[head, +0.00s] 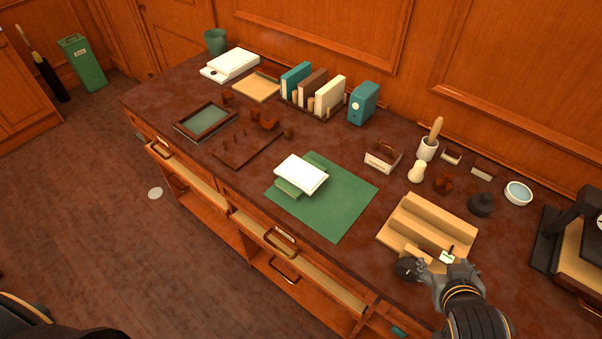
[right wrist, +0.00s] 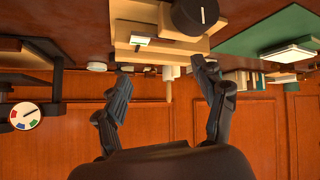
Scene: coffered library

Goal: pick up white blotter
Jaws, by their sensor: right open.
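A small white piece with a dark handle (head: 447,256), which may be the white blotter, sits at the front of a light wooden stepped tray (head: 455,222). It seems to show as a white block (right wrist: 141,41) in the right wrist view, by the tray (right wrist: 118,32). My right gripper (head: 446,271) is at the tray's front edge, close to the white piece. Its two fingers are apart with nothing between them (right wrist: 160,85). A round black knob (head: 407,267) lies just left of it, also seen in the right wrist view (right wrist: 195,14). My left gripper is out of view.
A green mat (head: 345,205) with a white pad (head: 301,173) lies left of the tray. A black inkwell-like pot (head: 481,205), a white bowl (head: 518,193) and a dark press-like device (head: 575,230) stand right. Drawers (head: 290,255) stand open along the desk front.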

